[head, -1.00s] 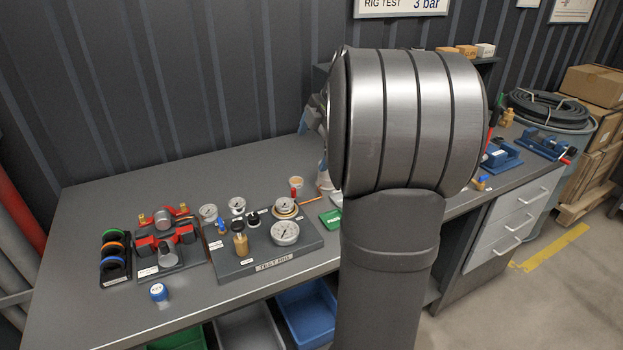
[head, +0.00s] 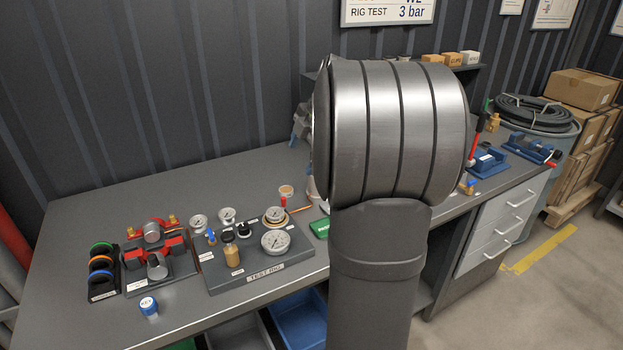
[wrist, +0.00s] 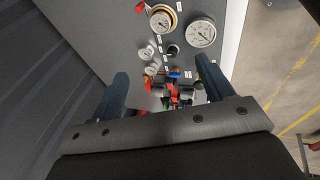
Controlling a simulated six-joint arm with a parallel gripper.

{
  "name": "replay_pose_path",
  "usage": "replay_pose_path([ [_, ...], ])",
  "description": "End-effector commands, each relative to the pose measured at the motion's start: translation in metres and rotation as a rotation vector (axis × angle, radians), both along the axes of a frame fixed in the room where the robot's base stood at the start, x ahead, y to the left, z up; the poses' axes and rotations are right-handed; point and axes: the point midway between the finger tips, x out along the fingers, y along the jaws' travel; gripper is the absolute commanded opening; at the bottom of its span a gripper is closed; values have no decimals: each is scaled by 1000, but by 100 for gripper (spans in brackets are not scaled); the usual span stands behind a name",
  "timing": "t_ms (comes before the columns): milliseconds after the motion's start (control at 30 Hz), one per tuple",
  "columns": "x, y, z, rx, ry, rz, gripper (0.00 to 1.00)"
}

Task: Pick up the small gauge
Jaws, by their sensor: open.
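Several round white-faced gauges are on or by the test rig (head: 262,267). A large gauge (head: 276,242) sits at the front of the rig, and a smaller gauge (head: 275,214) sits on a tan ring behind it. Two more small gauges, a left one (head: 198,221) and a right one (head: 227,214), are at the rig's back left. The wrist view also shows the large gauge (wrist: 201,32) and the ringed gauge (wrist: 160,20). I cannot tell which is meant. My gripper (wrist: 161,68) is open and empty, above the bench and apart from the gauges.
A brass fitting (head: 231,250) and a black knob (head: 244,230) stand on the rig. Red clamps (head: 165,240), a rack of coloured rings (head: 101,270) and a blue-capped pot (head: 148,306) are to the left.

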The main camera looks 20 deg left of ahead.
Motion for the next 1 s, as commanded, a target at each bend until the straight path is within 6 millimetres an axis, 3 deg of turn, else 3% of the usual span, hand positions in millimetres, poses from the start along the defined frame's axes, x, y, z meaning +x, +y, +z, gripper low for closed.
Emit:
replay_pose_path([
  [167,3,8,-3,-22,25,-17,74],
  [600,25,96,-36,-323,182,-360,74],
  [767,26,105,-44,-360,185,-419,74],
  [1000,25,104,-88,-363,188,-423,74],
])
